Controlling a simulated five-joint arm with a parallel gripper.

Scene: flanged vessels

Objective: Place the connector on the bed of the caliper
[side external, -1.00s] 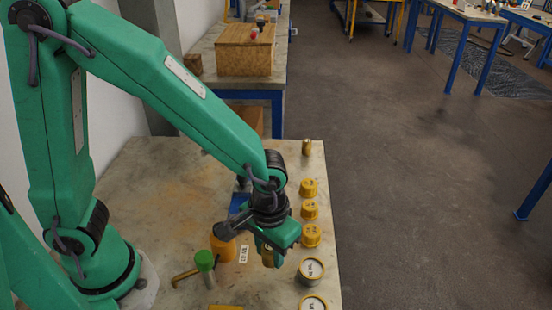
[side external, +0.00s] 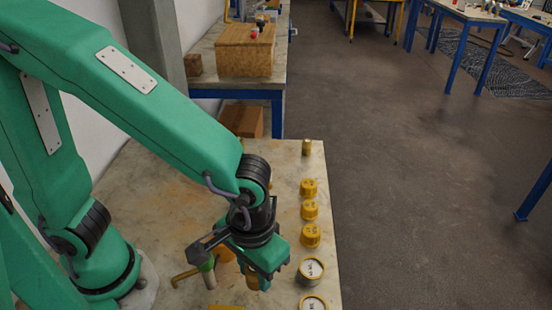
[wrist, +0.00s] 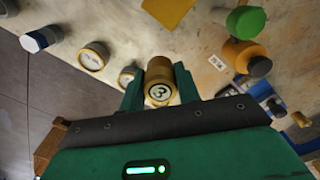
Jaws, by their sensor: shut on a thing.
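My gripper (wrist: 160,90) is shut on a brass-coloured cylinder with a round white mark on its end, which I take for the connector (wrist: 159,72). In the side external view my gripper (side external: 255,277) points down over the front right of the table, and only a little of the cylinder shows below it. No caliper is clearly recognisable. A blue object with pale and dark parts (wrist: 263,91) lies at the right in the wrist view, partly cut off by my gripper body; I cannot tell whether it is the caliper. In the side external view my arm hides that area.
Yellow caps (side external: 310,210) and grey labelled vessels (side external: 311,268) line the table's right edge, with a brass fitting (side external: 307,147) behind. An orange vessel (wrist: 243,54) and green-capped tube (wrist: 246,22) stand near my gripper. A bent brass rod (side external: 186,277) lies left. The table's back left is clear.

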